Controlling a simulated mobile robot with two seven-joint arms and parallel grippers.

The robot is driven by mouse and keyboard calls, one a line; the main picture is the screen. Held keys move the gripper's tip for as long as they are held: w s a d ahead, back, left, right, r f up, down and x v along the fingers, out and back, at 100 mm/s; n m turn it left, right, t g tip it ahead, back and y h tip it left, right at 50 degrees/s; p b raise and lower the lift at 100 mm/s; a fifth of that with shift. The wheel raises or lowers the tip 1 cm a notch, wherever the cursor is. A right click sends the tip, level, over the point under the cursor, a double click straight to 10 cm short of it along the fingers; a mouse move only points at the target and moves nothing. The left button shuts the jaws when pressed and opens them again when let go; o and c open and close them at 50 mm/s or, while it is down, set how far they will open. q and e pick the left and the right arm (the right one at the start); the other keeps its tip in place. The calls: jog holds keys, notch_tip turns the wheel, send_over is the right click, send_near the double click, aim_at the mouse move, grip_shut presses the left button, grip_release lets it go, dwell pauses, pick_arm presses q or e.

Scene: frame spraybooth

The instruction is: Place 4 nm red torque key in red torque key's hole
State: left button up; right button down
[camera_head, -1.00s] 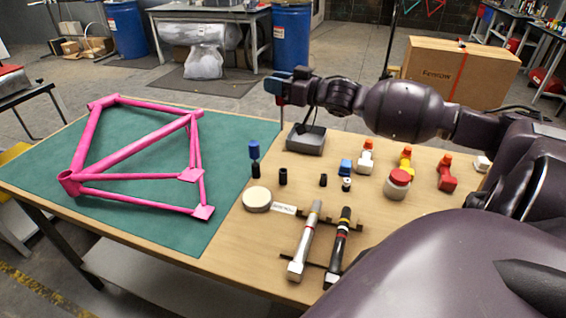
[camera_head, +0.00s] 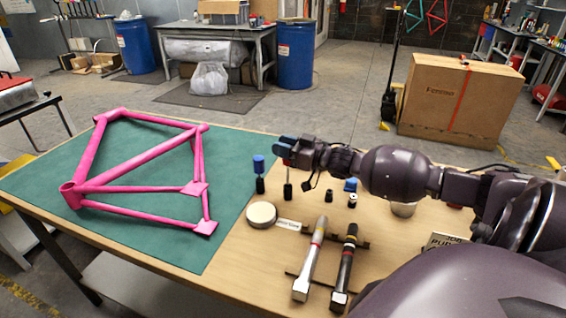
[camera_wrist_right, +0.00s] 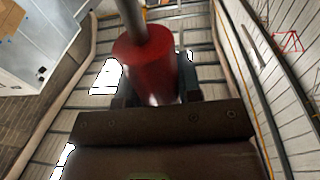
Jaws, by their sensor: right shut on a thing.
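The red torque key (camera_wrist_right: 146,66) shows large in the right wrist view, with its red handle between my right fingers and its grey shaft running away from them. In the head view my right gripper (camera_head: 284,149) is shut on it, above the table, and a little red shows just below the fingers. A thin shaft (camera_head: 288,174) runs down from there to a small black holder (camera_head: 288,190). I cannot tell whether the tip is inside the hole or just above it. A blue key (camera_head: 259,164) stands upright in a similar black holder to the left. My left gripper is out of view.
Two torque wrenches (camera_head: 312,259) lie in front, near a round pale disc (camera_head: 262,213). A small black socket (camera_head: 329,195) stands to the right. A pink bike frame (camera_head: 135,186) lies on the green mat (camera_head: 60,160). My right arm hides the table's back right.

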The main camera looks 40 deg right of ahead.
aim_at(284, 161)
jog(key=shift+f, duration=0.8)
notch_tip(284, 161, down, 3)
jog(key=shift+f+b, duration=0.15)
jog(key=shift+b, duration=0.15)
jog(key=c, duration=0.8)
grip_release()
jog(key=shift+f, duration=0.1)
